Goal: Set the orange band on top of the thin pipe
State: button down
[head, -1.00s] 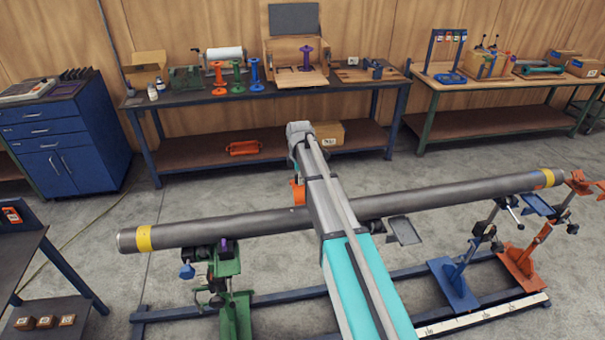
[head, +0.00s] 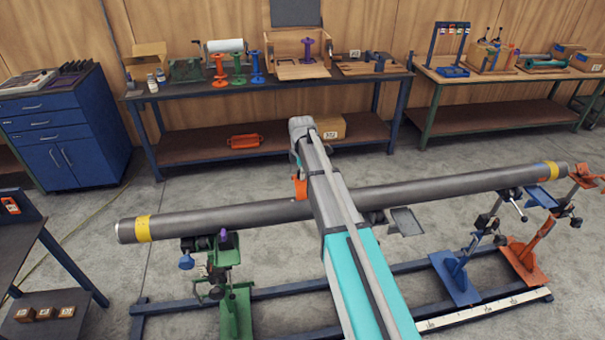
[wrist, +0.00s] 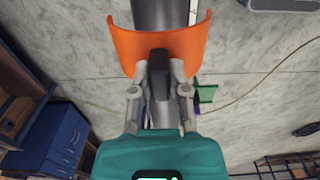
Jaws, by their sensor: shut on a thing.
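The orange band (wrist: 125,47) is a curved, open half-shell in the wrist view. My gripper (wrist: 160,70) is shut on its near edge. The long grey pipe (head: 250,213) lies across the head view, with yellow bands near both ends. In the wrist view the pipe (wrist: 160,14) runs behind the band, roughly in line with it. In the head view the orange band (head: 300,188) shows just left of my arm, at the pipe's far upper edge. My arm hides part of it. I cannot tell whether it touches the pipe.
A green stand (head: 235,305) supports the pipe at left; blue (head: 457,275) and orange (head: 524,253) stands are at right. A workbench (head: 270,87) with spools stands behind. A blue cabinet (head: 60,135) is at back left. Open floor lies between pipe and bench.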

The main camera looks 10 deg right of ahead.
jog(key=shift+f+b, duration=4.6)
jog(key=shift+f, duration=0.25)
jog(key=shift+f+b, duration=0.4)
jog(key=shift+r, duration=0.1)
jog(key=c, duration=0.5)
grip_release()
jog(key=shift+c, duration=0.2)
jog(key=shift+r+p, duration=0.2)
jog(key=shift+p, duration=0.1)
jog(key=shift+r+p, duration=3.3)
jog(key=shift+r, duration=0.05)
